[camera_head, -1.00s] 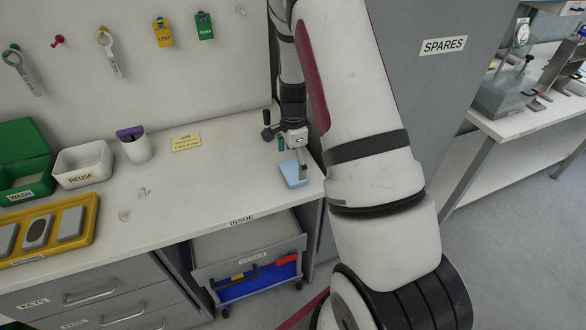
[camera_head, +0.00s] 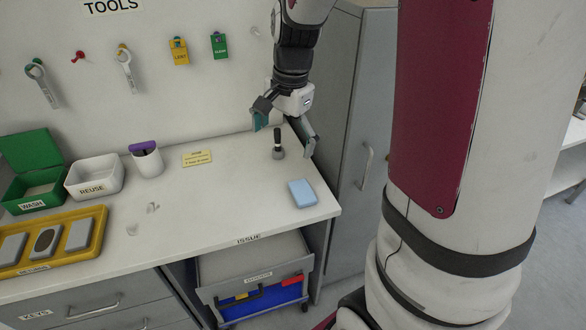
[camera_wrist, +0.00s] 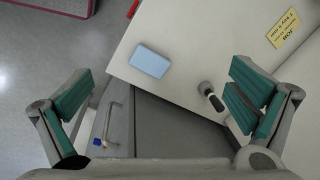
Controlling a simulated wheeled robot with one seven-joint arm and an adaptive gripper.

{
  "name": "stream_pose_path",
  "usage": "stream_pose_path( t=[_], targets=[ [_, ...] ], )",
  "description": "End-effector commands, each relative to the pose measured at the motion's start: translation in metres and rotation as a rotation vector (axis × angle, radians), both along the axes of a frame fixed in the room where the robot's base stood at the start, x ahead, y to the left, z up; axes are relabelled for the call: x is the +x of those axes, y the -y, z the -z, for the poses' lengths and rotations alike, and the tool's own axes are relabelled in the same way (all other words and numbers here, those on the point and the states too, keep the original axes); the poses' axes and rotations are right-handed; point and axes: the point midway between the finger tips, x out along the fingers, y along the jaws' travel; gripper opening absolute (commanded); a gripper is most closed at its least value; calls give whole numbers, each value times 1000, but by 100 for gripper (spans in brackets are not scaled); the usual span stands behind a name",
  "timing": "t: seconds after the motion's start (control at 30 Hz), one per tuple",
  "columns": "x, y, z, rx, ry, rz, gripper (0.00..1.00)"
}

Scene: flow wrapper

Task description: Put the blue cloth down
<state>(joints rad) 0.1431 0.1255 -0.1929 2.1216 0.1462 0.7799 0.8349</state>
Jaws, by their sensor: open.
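The blue cloth (camera_head: 302,193) is a small light-blue folded pad lying flat on the white counter near its right front corner. It also shows in the wrist view (camera_wrist: 150,61), clear of both fingers. My gripper (camera_head: 285,136) is open and empty, raised above the counter behind the cloth. Its teal-padded fingers are spread wide in the wrist view (camera_wrist: 158,105), with nothing between the pads.
A black-handled tool (camera_head: 279,145) stands upright on the counter close to my gripper. A yellow note (camera_head: 197,158), a white cup (camera_head: 147,160), the REUSE bin (camera_head: 95,178) and a yellow tray (camera_head: 62,244) are to the left. A grey cabinet (camera_head: 352,130) stands right of the counter.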

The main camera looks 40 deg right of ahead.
Motion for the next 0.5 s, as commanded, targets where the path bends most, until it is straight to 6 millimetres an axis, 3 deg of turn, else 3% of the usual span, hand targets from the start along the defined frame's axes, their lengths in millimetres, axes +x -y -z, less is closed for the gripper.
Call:
stream_pose_path(
  t=[0.03,0.2,0.5],
  targets=[
    [-11,-13,-17,-10,31,-84,100],
    [-52,-50,-58,-68,107,-389,100],
    [-137,-95,-96,-241,219,-903,100]
  ],
)
